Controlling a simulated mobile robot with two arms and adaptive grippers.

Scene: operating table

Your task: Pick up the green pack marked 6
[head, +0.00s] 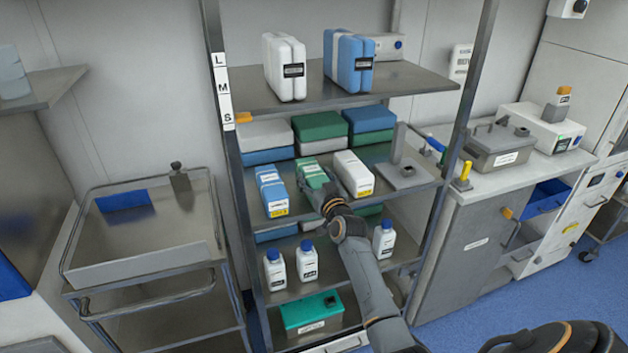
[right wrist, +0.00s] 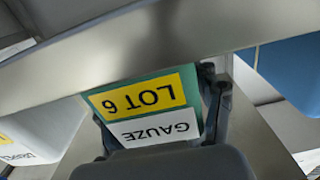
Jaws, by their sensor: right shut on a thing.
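The green pack (head: 312,172) is on the middle shelf level in the head view, between a blue-and-white pack (head: 271,190) and a white pack (head: 354,174). In the right wrist view the green pack (right wrist: 187,82) shows a yellow "LOT 6" label and a white "GAUZE" label, upside down. My right gripper (head: 325,196) reaches in from the front and is shut on the green pack; its fingers flank the pack in the right wrist view (right wrist: 158,115). I cannot tell whether the pack touches the shelf. My left gripper is not in view.
The upper shelf (head: 420,78) lies above the gripper. The rack's uprights stand on both sides. White bottles (head: 275,270) with blue caps and a teal box (head: 311,312) stand lower down. A steel cart (head: 160,235) stands left; a counter (head: 500,180) stands right.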

